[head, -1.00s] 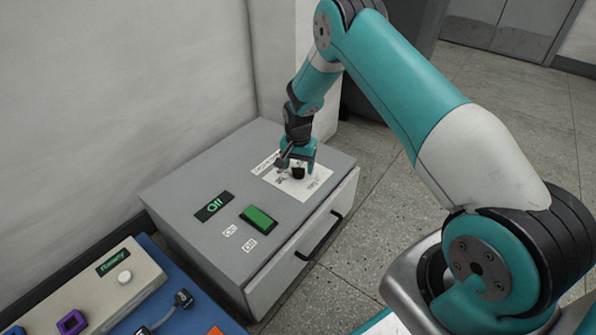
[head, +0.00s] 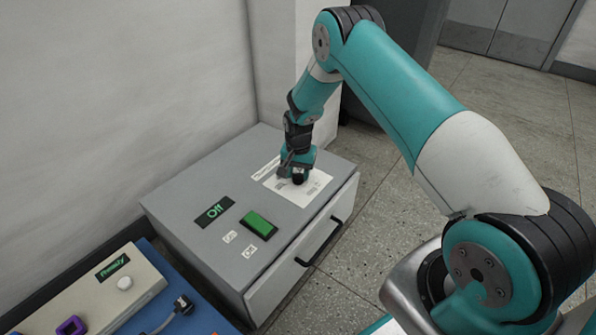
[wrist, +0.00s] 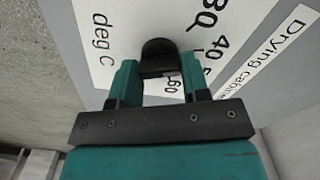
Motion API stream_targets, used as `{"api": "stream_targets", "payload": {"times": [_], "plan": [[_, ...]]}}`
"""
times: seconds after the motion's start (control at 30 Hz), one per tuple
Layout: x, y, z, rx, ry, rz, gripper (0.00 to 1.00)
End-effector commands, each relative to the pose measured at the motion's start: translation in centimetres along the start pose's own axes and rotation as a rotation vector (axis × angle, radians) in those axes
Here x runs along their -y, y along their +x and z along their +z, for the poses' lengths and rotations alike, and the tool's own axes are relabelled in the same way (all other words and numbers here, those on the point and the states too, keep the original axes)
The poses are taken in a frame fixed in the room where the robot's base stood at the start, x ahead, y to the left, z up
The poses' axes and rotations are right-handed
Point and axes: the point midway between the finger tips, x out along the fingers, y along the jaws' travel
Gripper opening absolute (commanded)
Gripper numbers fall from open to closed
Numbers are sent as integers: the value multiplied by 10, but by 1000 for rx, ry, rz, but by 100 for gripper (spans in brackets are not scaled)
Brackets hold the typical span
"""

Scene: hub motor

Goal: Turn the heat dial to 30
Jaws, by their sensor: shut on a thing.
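The heat dial is a black knob (wrist: 160,57) on a white printed plate (head: 315,187) on top of the grey cabinet (head: 180,205). My gripper (wrist: 157,80) is shut on the knob, with one teal finger on each side of it in the wrist view. In the head view my gripper (head: 298,178) is down over the plate and largely hides the knob. The plate shows "deg c" and numbers such as 40 and 60, partly covered by my fingers. I cannot read which number the knob points to.
The cabinet top also bears a display reading "Off" (head: 215,210) and a green rocker switch (head: 258,224). A drawer handle (head: 319,242) is on its front. A beige box (head: 95,297) on a blue surface stands at the lower left. The wall is behind.

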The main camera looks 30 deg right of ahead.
Motion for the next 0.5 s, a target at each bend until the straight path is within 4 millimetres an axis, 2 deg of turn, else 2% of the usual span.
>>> {"api": "stream_targets", "payload": {"times": [0.5], "plan": [[-1,-3,0,2,-382,2,19]]}}
